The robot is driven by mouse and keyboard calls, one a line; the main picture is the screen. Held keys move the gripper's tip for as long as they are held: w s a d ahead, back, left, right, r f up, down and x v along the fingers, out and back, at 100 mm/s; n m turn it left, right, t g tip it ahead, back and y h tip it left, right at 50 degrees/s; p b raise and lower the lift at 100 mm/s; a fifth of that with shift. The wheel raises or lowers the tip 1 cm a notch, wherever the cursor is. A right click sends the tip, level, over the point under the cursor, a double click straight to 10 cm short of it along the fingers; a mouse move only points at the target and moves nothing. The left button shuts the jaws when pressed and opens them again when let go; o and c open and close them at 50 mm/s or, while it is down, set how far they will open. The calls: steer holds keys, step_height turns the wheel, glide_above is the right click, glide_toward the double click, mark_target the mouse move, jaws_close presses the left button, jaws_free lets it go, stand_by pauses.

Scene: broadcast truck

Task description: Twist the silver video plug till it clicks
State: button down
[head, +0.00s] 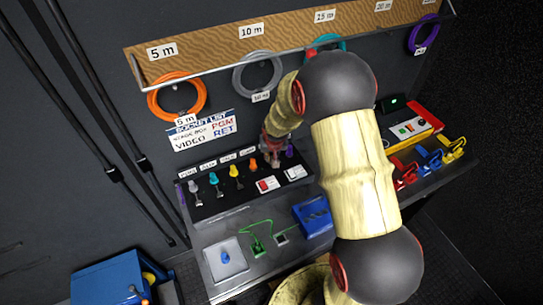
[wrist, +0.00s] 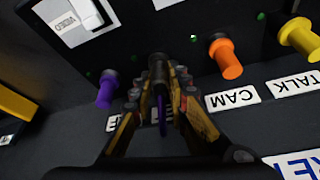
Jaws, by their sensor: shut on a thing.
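My gripper (wrist: 162,100) is shut on the silver video plug (wrist: 157,68), of which only a dark, greyish top part shows between the fingers in the wrist view. A thin purple strip, perhaps a cable, shows between the fingers below it. The plug's far end meets the dark socket panel, but the fingers hide much of it and I cannot tell how far it is turned. In the head view my gripper (head: 274,152) is at the right part of the plug row, between the orange plug (head: 253,163) and the purple plug (head: 290,151).
In the wrist view, a purple plug (wrist: 105,90) stands close left, an orange plug (wrist: 226,58) and yellow plug (wrist: 300,38) right. A white rocker switch (wrist: 78,18) is upper left. Coiled cables, including an orange one (head: 177,93), hang behind. A blue box (head: 314,215) stands on the bench.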

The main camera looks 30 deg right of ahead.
steer(key=shift+m+h+b, duration=0.3)
steer(key=shift+m+b, duration=0.3)
steer(key=shift+b, duration=1.85)
steer(key=shift+s+f+m+g+h+b, duration=0.15)
steer(key=shift+m+b, duration=0.4)
steer(key=shift+b, duration=1.05)
steer(key=shift+w+f+m+g+h+b, duration=0.15)
steer(key=shift+m+b, duration=0.4)
steer(key=shift+b, duration=1)
steer(key=shift+s+m+g+h+b, duration=0.15)
steer(key=shift+m+g+h+b, duration=0.25)
steer(key=shift+m+b, duration=1.15)
steer(key=shift+m+g+h+b, duration=0.3)
steer(key=shift+m+g+b, duration=0.2)
steer(key=shift+m+b, duration=1)
